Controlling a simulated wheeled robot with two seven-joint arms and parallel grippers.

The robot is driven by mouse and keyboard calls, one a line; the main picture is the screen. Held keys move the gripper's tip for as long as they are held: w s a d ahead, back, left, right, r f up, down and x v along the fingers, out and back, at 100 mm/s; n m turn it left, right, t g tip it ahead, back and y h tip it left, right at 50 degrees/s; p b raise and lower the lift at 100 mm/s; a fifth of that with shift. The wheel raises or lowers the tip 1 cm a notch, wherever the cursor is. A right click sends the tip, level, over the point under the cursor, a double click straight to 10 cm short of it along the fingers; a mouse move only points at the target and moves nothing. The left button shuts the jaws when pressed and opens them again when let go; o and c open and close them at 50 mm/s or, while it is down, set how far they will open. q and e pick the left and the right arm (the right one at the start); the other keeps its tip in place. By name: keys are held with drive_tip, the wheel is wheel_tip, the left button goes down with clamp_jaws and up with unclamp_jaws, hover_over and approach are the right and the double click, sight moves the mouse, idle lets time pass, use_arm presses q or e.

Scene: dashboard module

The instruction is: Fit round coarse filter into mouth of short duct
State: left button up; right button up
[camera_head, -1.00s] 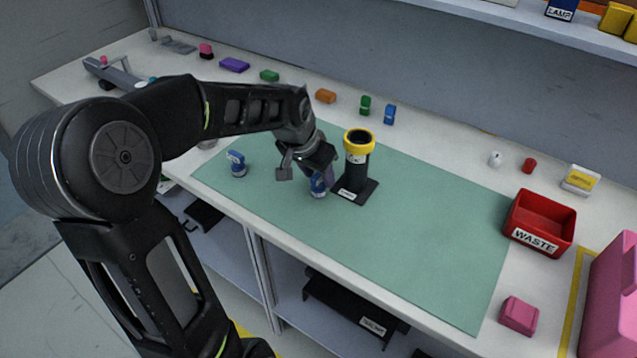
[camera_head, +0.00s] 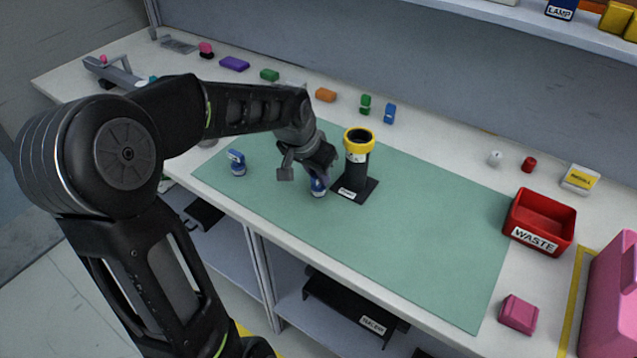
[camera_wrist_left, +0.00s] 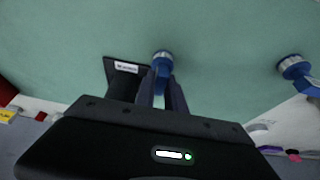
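The short duct (camera_head: 357,165) stands upright on a black labelled base on the green mat, with a yellow ring round its open mouth. Just left of it is a round grey piece with a blue grip (camera_head: 318,188), which looks like a filter. It stands on the mat, also seen in the wrist view (camera_wrist_left: 161,68). My left gripper (camera_head: 317,176) is over it, its fingers on either side of the blue grip and seemingly touching it. A similar blue-and-grey piece (camera_head: 237,163) stands farther left, also in the wrist view (camera_wrist_left: 295,68). Which is the coarse one cannot be read. My right gripper is not in view.
The mat (camera_head: 430,230) is clear right of the duct. A red WASTE bin (camera_head: 541,224), a pink block (camera_head: 519,314) and a large pink case (camera_head: 612,300) are at the right. Several small coloured blocks line the back of the table.

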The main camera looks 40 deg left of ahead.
use_arm(q)
clamp_jaws()
wheel_tip(320, 180, up, 10)
drive_tip(key=shift+r, duration=0.1)
idle(0.6)
idle(0.5)
